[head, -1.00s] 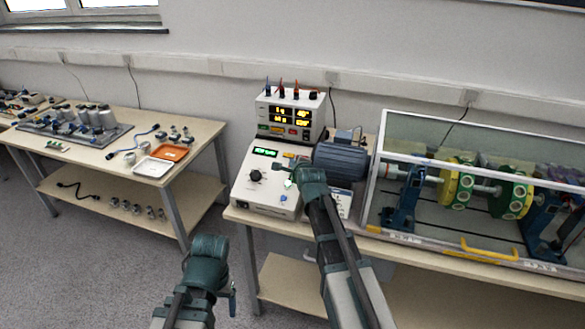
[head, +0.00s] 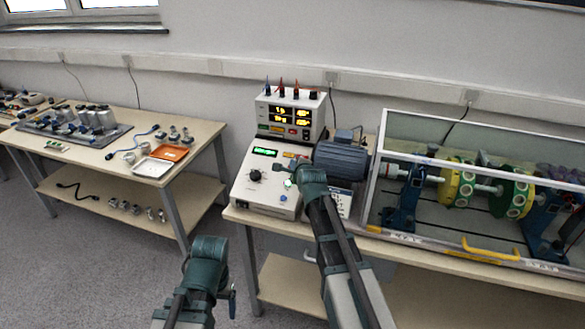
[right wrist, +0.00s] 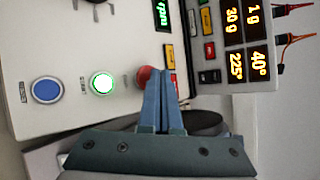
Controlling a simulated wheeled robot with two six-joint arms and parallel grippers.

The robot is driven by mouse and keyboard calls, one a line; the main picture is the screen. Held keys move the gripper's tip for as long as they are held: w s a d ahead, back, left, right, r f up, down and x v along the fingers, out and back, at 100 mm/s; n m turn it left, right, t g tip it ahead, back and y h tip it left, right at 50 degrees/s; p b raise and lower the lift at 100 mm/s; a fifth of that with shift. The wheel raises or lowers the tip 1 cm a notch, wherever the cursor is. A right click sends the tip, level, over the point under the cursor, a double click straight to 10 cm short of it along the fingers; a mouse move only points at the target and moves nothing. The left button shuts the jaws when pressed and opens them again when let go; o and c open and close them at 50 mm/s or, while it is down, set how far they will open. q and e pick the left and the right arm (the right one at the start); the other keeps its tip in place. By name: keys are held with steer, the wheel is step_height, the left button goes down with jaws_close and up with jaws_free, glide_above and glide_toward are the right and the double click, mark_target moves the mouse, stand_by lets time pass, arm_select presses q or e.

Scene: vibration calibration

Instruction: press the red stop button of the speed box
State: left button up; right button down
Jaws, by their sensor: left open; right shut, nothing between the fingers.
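The white speed box (head: 240,196) stands on the right bench with a green display (head: 265,152) and a black knob (head: 255,175). In the right wrist view, the red stop button (right wrist: 144,75) is partly hidden by my right fingertips. The lit green button (right wrist: 102,82) and blue button (right wrist: 47,90) lie left of it in that view. My right gripper (right wrist: 162,80) is shut and empty, its tips right at the red button; I cannot tell whether they touch it. My left gripper (head: 229,295) is open, low in front of the bench and away from the box.
A meter unit (head: 290,117) with yellow digits and several plugged leads stands behind the box. A motor (head: 341,158) and a clear-walled rotor rig (head: 440,247) stand to the right. The left table (head: 110,172) holds trays and small parts. Open floor lies between the tables.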

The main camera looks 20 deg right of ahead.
steer(key=shift+w+d+f+b, duration=0.1)
steer(key=shift+f+b, duration=0.2)
steer(key=shift+f, duration=0.05)
steer(key=shift+r, duration=0.1)
stand_by(0.5)
steer(key=shift+s+a+r+p, duration=0.2)
steer(key=shift+s+r+p, duration=0.05)
steer(key=shift+r+p, duration=0.45)
steer(key=r+p, duration=0.1)
steer(key=s+r+p, duration=0.1)
steer(key=r+p, duration=0.1)
steer(key=a+r+p, duration=0.1)
steer(key=shift+s+a+r+p, duration=0.1)
steer(key=shift+s+r+p, duration=0.2)
steer(key=shift+s, duration=0.1)
steer(key=shift+f, duration=0.1)
stand_by(0.4)
